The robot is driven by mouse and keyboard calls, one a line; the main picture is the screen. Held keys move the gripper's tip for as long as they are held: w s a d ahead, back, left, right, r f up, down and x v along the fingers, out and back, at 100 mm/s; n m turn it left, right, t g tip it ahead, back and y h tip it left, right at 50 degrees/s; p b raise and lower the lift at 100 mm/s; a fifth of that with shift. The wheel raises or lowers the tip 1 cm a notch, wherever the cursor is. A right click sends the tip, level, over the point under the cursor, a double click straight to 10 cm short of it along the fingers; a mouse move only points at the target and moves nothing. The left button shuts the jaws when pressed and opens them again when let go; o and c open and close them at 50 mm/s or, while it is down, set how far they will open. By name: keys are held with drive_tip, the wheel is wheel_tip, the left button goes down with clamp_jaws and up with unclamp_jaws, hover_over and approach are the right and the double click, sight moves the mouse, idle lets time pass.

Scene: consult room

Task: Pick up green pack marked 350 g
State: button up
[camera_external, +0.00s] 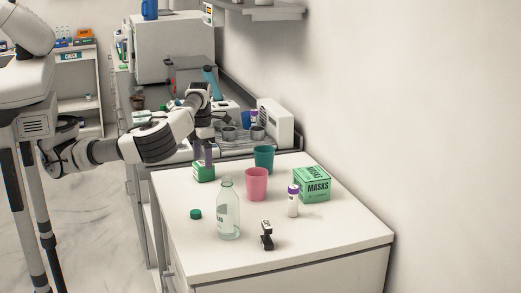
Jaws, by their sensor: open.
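A small green pack with a pale top (204,173) stands on the white table near its back left corner. Any weight marking on it is too small to read. My gripper (204,160) comes down from above, right over the pack. Its fingers look purple-grey, and their tips are at the pack's top. The gripper is open. I cannot tell whether the fingers touch the pack or straddle it, as the gripper hides part of its top.
On the white table (330,245) stand a teal cup (264,158), a pink cup (256,184), a green MASKS box (312,184), a purple-capped tube (293,203), a clear bottle (228,215), a green cap (195,214) and a black-and-white clip-like item (267,236). A counter with appliances lies behind.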

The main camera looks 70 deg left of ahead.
sight(203, 163)
drive_tip(key=shift+w+a+f+p, duration=0.15)
drive_tip(key=shift+f+p, duration=0.4)
drive_tip(key=shift+f, duration=0.75)
drive_tip(key=shift+a+f+p, duration=0.15)
drive_tip(key=shift+f+p, duration=0.35)
drive_tip(key=shift+f, duration=0.8)
drive_tip(key=c, duration=1.2)
drive_tip(key=shift+c, duration=0.5)
drive_tip(key=shift+r, duration=0.15)
